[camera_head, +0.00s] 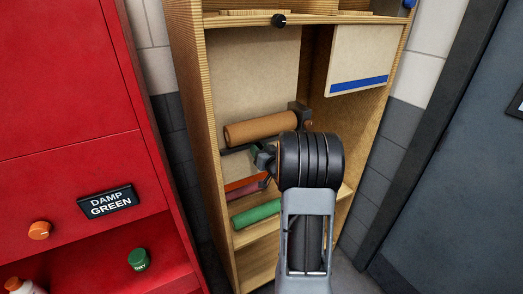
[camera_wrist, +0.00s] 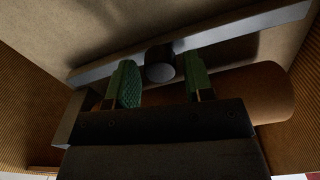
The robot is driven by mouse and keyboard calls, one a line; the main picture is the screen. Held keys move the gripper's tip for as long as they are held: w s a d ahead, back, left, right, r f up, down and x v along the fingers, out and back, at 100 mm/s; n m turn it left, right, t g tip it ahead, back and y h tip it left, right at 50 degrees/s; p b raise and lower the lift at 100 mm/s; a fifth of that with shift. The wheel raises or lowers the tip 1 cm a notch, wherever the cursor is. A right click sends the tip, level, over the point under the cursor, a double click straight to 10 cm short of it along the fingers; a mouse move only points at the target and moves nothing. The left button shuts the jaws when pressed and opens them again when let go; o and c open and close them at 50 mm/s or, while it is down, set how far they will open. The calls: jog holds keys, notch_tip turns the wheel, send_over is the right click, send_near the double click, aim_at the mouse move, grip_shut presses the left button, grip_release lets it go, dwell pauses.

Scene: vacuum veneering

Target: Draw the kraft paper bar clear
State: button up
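The kraft paper roll (camera_head: 262,128) is a brown cylinder lying across the upper part of the wooden cabinet; it also shows in the wrist view (camera_wrist: 272,92). A grey bar (camera_wrist: 235,29) runs slantwise across the wrist view, with a short dark round knob (camera_wrist: 160,64) on it. A dark strip of a bar shows under the roll's left end in the head view. My gripper (camera_wrist: 161,80) has its two green fingers apart, one on each side of the knob, with gaps visible. In the head view my arm hides most of the gripper (camera_head: 256,152).
Below are a red-brown roll (camera_head: 245,188) and a green roll (camera_head: 256,213) in the cabinet (camera_head: 200,100). A pale panel with a blue stripe (camera_head: 358,84) hangs at upper right. A red cabinet (camera_head: 65,95) stands left, a grey door (camera_head: 460,170) right.

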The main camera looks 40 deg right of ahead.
aim_at(260, 148)
grip_shut()
jog(key=shift+s+a+b, duration=0.15)
jog(key=shift+s+b, duration=0.1)
jog(key=shift+s, duration=0.7)
jog(key=shift+s+a+b, duration=0.1)
jog(key=shift+s+b, duration=0.15)
jog(key=shift+s, duration=0.65)
jog(key=shift+c, duration=0.9)
grip_release()
jog(key=shift+f, duration=0.1)
jog(key=shift+o, duration=1.4)
jog(key=shift+s, duration=0.2)
jog(key=shift+o, duration=0.7)
jog(key=shift+w, duration=0.1)
jog(key=s+a+b, duration=0.2)
jog(key=s, duration=1.1)
jog(key=shift+s, duration=0.35)
